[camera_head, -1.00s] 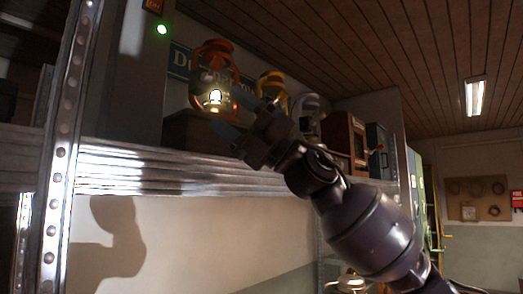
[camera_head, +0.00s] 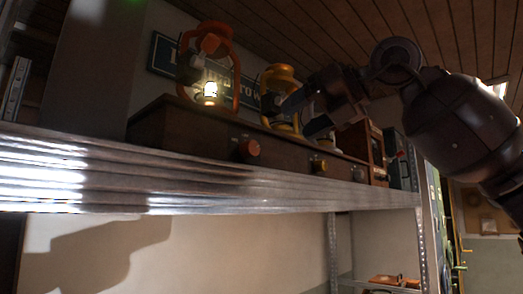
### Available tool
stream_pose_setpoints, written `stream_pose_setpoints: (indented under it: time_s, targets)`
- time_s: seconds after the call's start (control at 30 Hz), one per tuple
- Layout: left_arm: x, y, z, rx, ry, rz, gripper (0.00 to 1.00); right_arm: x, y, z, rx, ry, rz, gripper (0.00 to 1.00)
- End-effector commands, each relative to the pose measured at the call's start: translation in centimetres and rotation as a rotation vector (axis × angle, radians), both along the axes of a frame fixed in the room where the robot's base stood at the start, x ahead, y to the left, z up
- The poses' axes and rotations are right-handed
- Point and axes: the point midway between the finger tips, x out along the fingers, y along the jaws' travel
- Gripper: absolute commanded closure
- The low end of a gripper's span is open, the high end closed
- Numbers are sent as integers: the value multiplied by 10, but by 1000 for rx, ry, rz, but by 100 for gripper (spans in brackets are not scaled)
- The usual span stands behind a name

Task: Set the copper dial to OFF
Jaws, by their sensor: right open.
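The copper dial (camera_head: 248,149) is a round reddish knob on the front of a long dark wooden box (camera_head: 190,130) on the metal shelf. Its markings and setting are too dark and small to read. A brass-coloured dial (camera_head: 319,165) sits further right on the same front. My right gripper (camera_head: 303,112) comes in from the right, open, with nothing seen between its fingers. In the picture it is above and right of the copper dial and overlaps the yellow lantern; it appears apart from the dial. My left gripper is out of view.
A lit orange lantern (camera_head: 209,98) stands above the copper dial, with a yellow lantern (camera_head: 279,78) to its right. The metal shelf edge (camera_head: 150,180) runs below the box. A wooden cabinet (camera_head: 377,146) stands further right. Space in front of the copper dial looks clear.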

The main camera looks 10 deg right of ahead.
Motion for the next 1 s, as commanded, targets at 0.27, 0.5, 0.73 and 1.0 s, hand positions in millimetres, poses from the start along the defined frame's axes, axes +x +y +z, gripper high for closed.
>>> stream_pose_setpoints:
  time_s: [0.27,0.5,0.73,1.0]
  targets:
    - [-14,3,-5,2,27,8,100,8,7,-7,16,46,-19,40]
    - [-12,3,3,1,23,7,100,36,32,-20,16,45,-15,40]
    - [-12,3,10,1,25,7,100,61,53,-32,17,45,-16,40]
    - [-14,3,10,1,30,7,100,75,65,-40,17,43,-16,40]
